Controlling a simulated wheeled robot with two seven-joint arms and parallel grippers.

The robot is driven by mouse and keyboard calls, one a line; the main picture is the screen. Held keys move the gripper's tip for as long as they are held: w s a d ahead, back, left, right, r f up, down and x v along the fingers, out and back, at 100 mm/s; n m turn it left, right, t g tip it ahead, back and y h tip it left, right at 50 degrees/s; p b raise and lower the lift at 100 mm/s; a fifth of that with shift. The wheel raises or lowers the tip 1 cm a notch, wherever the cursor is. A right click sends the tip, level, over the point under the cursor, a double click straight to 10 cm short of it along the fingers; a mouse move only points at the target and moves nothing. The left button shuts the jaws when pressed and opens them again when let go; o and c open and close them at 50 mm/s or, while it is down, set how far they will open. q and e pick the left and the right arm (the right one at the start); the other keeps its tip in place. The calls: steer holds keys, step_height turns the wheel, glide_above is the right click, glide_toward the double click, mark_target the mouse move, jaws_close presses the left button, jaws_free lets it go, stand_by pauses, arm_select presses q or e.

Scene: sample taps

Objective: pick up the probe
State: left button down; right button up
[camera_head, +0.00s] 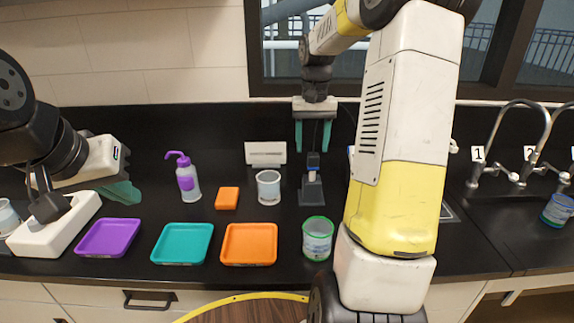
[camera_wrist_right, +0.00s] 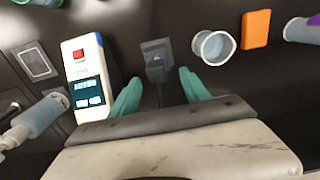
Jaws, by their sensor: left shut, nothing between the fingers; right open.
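The probe (camera_head: 313,161) is dark with a bluish top and stands upright in a dark holder (camera_head: 312,191) on the black counter. In the right wrist view the probe (camera_wrist_right: 155,68) shows between the fingertips. My right gripper (camera_head: 313,136) has teal fingers, is open and empty, and points down above the probe. The fingers are either side of it in the picture; I cannot tell the exact height gap. My left gripper (camera_head: 124,192) is shut and empty, low at the left, behind the purple tray and far from the probe.
A white meter (camera_wrist_right: 88,75) stands beside the holder, mostly hidden by my right arm in the head view. A clear cup (camera_head: 268,188), an orange block (camera_head: 227,198), a purple-capped bottle (camera_head: 188,180) and a green-rimmed beaker (camera_head: 317,240) are nearby. Purple (camera_head: 108,252), teal and orange trays line the front.

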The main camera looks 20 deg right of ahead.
mark_target(313, 165)
steer(key=f, duration=0.7)
steer(key=shift+s+d+f, duration=0.15)
steer(key=shift+d+f, duration=0.05)
steer(key=shift+f, duration=0.1)
jaws_close()
